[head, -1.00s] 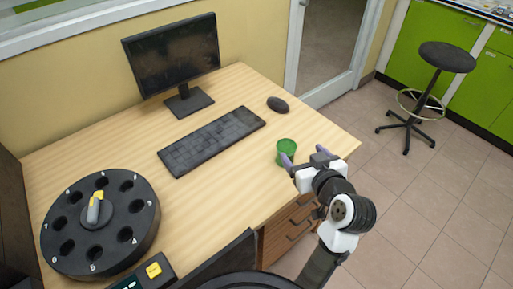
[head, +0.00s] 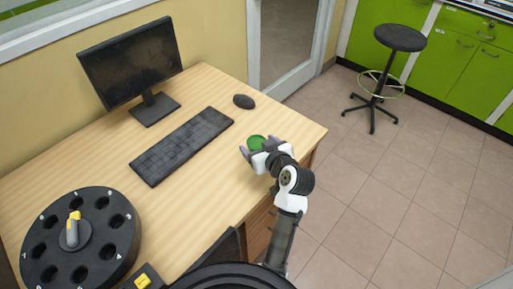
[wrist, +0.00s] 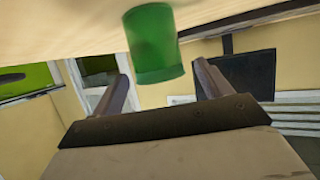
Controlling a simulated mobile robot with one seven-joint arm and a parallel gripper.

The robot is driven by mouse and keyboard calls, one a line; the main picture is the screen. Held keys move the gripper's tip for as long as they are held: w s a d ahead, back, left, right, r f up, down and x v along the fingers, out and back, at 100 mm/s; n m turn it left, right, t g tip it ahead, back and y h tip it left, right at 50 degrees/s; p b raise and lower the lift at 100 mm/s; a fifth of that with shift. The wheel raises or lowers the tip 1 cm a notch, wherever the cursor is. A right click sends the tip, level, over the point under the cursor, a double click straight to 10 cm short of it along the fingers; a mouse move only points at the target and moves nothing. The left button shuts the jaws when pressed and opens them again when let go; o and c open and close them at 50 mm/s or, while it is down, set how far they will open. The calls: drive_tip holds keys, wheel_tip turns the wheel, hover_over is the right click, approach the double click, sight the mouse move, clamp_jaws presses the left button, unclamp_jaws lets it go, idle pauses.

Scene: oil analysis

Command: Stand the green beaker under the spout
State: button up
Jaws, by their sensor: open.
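The green beaker (head: 256,141) stands upright on the wooden desk, close to its right edge. My gripper (head: 259,147) is open at the beaker, with one finger on its left side; the gripper body partly hides the beaker in the head view. In the wrist view, which is roughly upside down, the beaker (wrist: 152,45) appears between the two spread fingers of my gripper (wrist: 162,70). Gaps show on both sides, and I cannot tell how deep it sits between them. I see no spout in these views.
A black round carousel (head: 110,265) with numbered holes stands at the desk's front left. A keyboard (head: 182,146), mouse (head: 244,101) and monitor (head: 132,62) lie behind and left of the beaker. A black stool (head: 400,38) stands on open floor at the right.

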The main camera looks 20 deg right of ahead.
drive_tip(key=shift+x, duration=1.1)
drive_tip(key=c, duration=1.1)
drive_tip(key=shift+r, duration=0.15)
